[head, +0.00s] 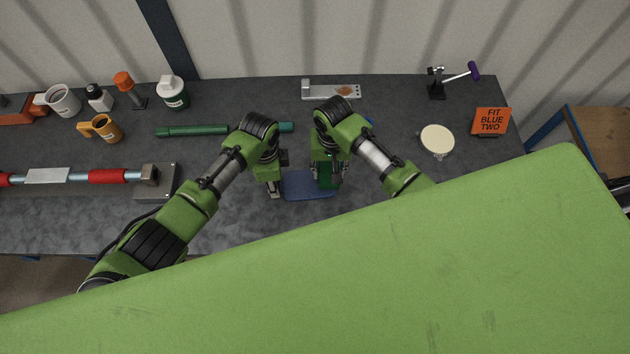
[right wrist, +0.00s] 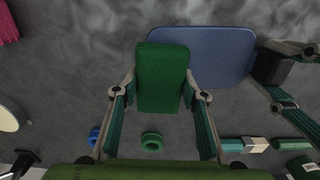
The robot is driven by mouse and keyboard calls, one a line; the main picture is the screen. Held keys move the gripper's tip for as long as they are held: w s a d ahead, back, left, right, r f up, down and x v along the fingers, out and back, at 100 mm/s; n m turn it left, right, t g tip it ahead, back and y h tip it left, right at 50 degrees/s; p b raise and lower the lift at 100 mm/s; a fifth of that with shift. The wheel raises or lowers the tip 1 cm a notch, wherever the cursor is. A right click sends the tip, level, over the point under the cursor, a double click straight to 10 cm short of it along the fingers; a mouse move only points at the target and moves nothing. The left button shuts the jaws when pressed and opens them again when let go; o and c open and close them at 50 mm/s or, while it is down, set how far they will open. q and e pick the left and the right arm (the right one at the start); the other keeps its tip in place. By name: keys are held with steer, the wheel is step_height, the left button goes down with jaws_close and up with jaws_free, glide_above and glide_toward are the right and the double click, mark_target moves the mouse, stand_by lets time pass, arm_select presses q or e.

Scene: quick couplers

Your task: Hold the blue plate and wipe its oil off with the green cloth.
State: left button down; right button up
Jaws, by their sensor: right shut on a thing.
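The blue plate (head: 300,190) lies on the grey bench between my two grippers; it also shows in the right wrist view (right wrist: 215,50). My right gripper (head: 328,183) is shut on the green cloth (right wrist: 162,75), a thick pad whose far end overlaps the plate's near left part in the right wrist view. I cannot tell whether the cloth touches the plate. My left gripper (head: 274,190) is at the plate's left edge in the head view; whether its jaws grip the plate is unclear. No oil shows on the visible plate surface.
A green bar (head: 192,131) lies behind my left arm. A green ring (right wrist: 152,142) and a blue ring (right wrist: 94,138) lie near the plate. A cream disc (head: 437,138) and an orange sign (head: 491,121) stand at right. Cups and bottles stand back left. A clamped rod (head: 110,176) lies left.

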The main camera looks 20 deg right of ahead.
steer(key=shift+s+d, duration=0.1)
steer(key=shift+d, duration=0.4)
steer(key=shift+f, duration=0.15)
stand_by(0.3)
stand_by(0.4)
steer(key=shift+w+a+r, duration=0.1)
steer(key=shift+w+a, duration=0.1)
steer(key=shift+a, duration=0.85)
steer(key=shift+w+a+r, duration=0.1)
steer(key=shift+w+a, duration=0.1)
steer(key=shift+a, duration=0.8)
steer(key=shift+f, duration=0.25)
steer(key=shift+d, duration=0.15)
